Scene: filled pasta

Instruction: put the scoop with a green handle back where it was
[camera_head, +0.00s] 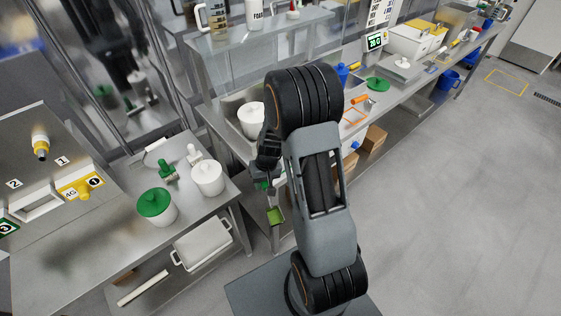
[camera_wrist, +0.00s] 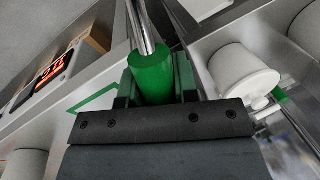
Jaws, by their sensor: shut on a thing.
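My gripper (camera_head: 264,172) is in front of the steel counters in the head view, beside my dark arm joint. In the wrist view my gripper (camera_wrist: 155,85) is shut on the green handle of the scoop (camera_wrist: 153,72), with a finger on each side. A shiny metal shaft (camera_wrist: 141,28) runs from the handle to the top edge; the scoop's far end is out of the wrist view. In the head view only a bit of green shows at the gripper, and a green patch (camera_head: 275,215) lies below it; I cannot tell what this patch is.
A green outline (camera_wrist: 92,104) marks a steel surface in the wrist view.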

